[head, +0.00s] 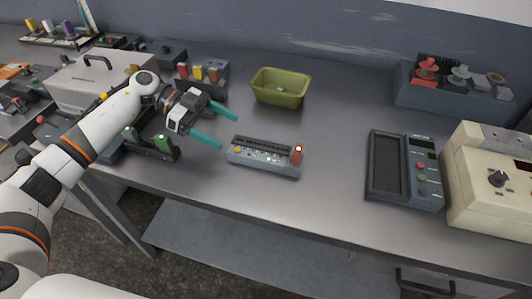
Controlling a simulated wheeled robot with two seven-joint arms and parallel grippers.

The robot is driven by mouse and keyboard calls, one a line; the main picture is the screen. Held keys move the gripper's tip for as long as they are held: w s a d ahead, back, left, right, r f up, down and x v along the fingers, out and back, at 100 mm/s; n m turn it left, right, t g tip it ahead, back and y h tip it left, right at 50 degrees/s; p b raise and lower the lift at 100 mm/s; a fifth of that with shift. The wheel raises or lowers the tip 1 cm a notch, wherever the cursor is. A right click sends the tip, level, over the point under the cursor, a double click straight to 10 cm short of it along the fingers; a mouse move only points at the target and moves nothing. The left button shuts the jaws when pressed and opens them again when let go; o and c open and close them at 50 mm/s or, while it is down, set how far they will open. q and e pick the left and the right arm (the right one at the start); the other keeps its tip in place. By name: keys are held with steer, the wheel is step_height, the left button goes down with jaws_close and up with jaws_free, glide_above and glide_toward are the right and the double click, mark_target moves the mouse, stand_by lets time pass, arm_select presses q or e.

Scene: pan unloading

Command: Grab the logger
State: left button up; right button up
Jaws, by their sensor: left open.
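A grey slotted dock (262,160) with small lights stands on the bench near its front edge. I cannot be sure which item is the logger. My left gripper (229,132) is open and empty, with its two teal fingers apart. It is up and left of the dock, clear of the red unit, and its fingers point right. My right gripper is not in view.
A green bin (280,88) stands behind the dock. A dark panel device with a screen (405,168) and a cream box (490,180) stand at the right. A green-lit unit (163,143) is under my left arm. The bench between dock and panel is clear.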

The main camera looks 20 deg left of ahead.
arm_select(q)
glide_toward(267, 150)
steer(key=shift+w+d+f+p, duration=0.15)
steer(key=shift+d+f+p, duration=0.2)
steer(key=shift+d+f, duration=0.5)
steer(key=x, duration=0.1)
steer(key=p+x, duration=0.1)
steer(key=x, duration=0.2)
steer(key=shift+s+d+r, duration=0.25)
steer(key=shift+s+r, duration=0.1)
steer(key=shift+d+f, duration=0.25)
steer(key=shift+d, duration=0.2)
steer(key=c, duration=1.1)
steer(key=shift+c, duration=0.9)
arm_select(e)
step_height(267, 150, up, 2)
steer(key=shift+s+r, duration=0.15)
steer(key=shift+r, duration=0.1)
arm_select(q)
steer(key=shift+w+a+r, duration=0.1)
steer(key=shift+r, duration=0.05)
